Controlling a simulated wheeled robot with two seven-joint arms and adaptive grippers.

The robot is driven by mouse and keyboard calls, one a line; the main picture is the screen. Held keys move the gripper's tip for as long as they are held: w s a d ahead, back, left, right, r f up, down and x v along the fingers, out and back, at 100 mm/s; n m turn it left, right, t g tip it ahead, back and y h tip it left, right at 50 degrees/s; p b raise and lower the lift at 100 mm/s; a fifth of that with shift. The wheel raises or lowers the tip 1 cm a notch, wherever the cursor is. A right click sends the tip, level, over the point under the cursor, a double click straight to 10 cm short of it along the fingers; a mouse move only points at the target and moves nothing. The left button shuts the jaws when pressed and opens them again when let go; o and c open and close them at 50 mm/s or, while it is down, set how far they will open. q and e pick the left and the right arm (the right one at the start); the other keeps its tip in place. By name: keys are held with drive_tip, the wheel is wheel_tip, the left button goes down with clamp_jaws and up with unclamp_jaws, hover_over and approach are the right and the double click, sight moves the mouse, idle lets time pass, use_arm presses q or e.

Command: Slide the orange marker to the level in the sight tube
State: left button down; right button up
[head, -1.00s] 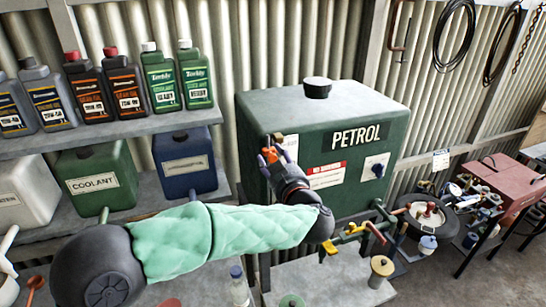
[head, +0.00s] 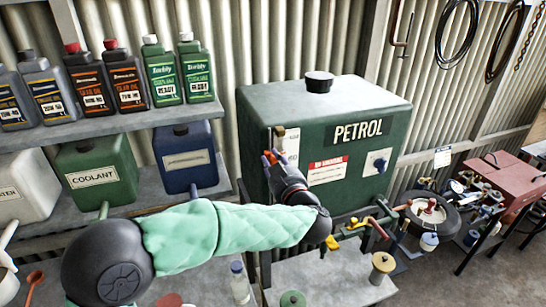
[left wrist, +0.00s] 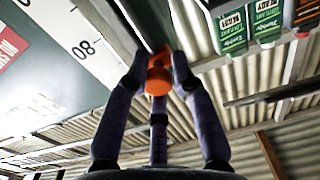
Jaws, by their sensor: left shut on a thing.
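The orange marker (left wrist: 158,75) is between the fingertips of my left gripper (left wrist: 158,72) in the left wrist view, with a finger on each side. In the head view my left gripper (head: 270,158) is at the left front corner of the green petrol tank (head: 376,104), and a little orange shows at its fingertips. A pale scale plate (head: 291,142) stands just right of the fingers. The left wrist view shows its upside-down number 80 and tick marks (left wrist: 84,48). The sight tube is narrow and partly hidden; I cannot make out the liquid level. My right gripper is not in view.
A shelf (head: 130,124) with several bottles is at the left, above a green coolant can (head: 97,176) and a blue can (head: 187,160). Taps and a yellow lever (head: 334,243) are below the tank. A red toolbox (head: 502,185) stands at the right.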

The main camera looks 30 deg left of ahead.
use_arm(q)
wheel_tip(320, 180, down, 12)
drive_tip(key=b, duration=0.4)
drive_tip(key=shift+r+b, duration=0.25)
drive_tip(key=shift+b, duration=0.15)
drive_tip(key=shift+w+d, duration=0.1)
drive_tip(key=c, duration=1.1)
unclamp_jaws()
drive_tip(key=shift+o, duration=0.2)
drive_tip(key=shift+w+d, duration=0.1)
drive_tip(key=v, duration=1.2)
